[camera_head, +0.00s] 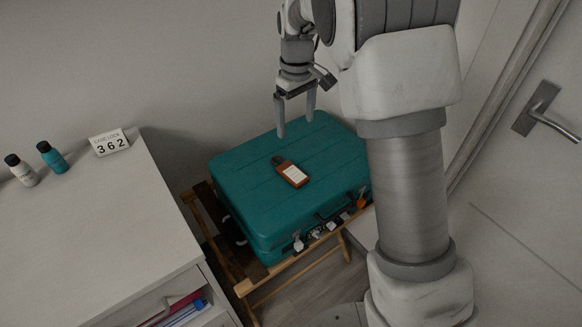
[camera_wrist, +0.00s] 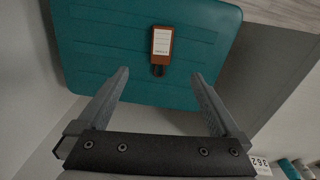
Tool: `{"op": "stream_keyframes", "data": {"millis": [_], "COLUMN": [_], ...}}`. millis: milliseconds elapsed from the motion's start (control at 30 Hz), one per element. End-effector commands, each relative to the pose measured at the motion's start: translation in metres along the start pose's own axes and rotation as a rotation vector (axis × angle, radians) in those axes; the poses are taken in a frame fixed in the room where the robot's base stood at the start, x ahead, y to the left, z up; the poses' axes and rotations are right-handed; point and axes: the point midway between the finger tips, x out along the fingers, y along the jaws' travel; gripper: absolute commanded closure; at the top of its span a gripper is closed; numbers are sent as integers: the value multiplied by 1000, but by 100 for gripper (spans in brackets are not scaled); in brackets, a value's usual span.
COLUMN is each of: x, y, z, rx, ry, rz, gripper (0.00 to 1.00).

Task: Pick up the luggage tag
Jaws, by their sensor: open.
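The luggage tag (camera_head: 291,174) is brown with a white label and a dark loop at one end. It lies flat on the closed lid of a teal suitcase (camera_head: 233,196). In the wrist view the tag (camera_wrist: 161,45) lies beyond the fingertips, near the midline between them, with its loop end towards me. My gripper (camera_head: 296,126) is open and empty, above the far part of the suitcase lid and apart from the tag. Both fingers show in the wrist view (camera_wrist: 160,75), spread wide over the teal lid (camera_wrist: 100,50).
The suitcase rests on a wooden folding rack (camera_head: 243,287). A white cabinet (camera_head: 80,235) at left bears two small bottles (camera_head: 52,157) and a sign (camera_head: 109,143) reading 362. A wall stands behind the suitcase. A door with a handle (camera_head: 537,110) is at right.

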Motion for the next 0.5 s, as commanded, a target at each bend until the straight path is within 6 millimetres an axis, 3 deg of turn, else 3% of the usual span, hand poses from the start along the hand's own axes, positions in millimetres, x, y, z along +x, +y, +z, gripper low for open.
{"op": "stream_keyframes", "data": {"millis": [167,500], "x": [25,99], "y": [0,-1], "z": [-2,-1], "rx": [-7,-6], "ry": [-8,-8], "rz": [-2,-2], "gripper": [0,0]}}
